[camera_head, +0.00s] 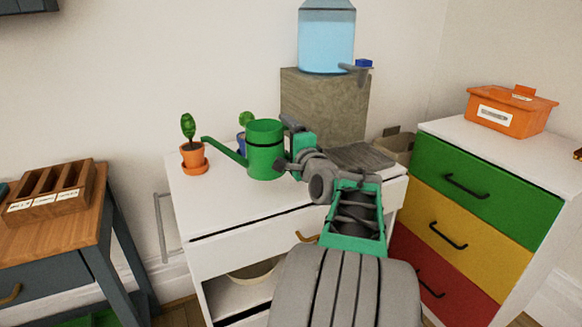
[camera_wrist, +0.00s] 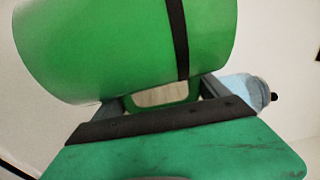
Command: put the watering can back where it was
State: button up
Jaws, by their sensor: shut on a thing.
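The green watering can (camera_head: 266,152) is at the top of the white cabinet (camera_head: 225,212) in the head view, upright, its spout pointing left toward a potted plant. My gripper (camera_head: 292,160) is at the can's right side, shut on it. In the wrist view the can's green body (camera_wrist: 110,45) fills the upper left, with a dark band across it and my gripper (camera_wrist: 165,105) just below. Whether the can's base touches the cabinet top I cannot tell.
A cactus in an orange pot (camera_head: 194,155) stands left of the can, and a blue pot (camera_head: 241,144) is partly hidden behind it. A stone-like block (camera_head: 325,105) bears a water bottle (camera_head: 326,40) with a tap. A grey slatted tray (camera_head: 358,156) lies at right.

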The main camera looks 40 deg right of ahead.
jog(key=shift+w+d+f+b, duration=0.3)
jog(key=shift+d+f, duration=0.25)
jog(key=shift+f, duration=0.7)
jog(key=shift+w+d+f+b, duration=0.15)
jog(key=shift+d+f+b, duration=0.35)
jog(key=shift+f, duration=0.7)
jog(key=shift+w+d+f+b, duration=0.25)
jog(key=shift+d+f, duration=0.4)
jog(key=shift+f, duration=0.6)
jog(key=shift+f, duration=0.2)
jog(key=o, duration=1.8)
jog(key=shift+f, duration=0.1)
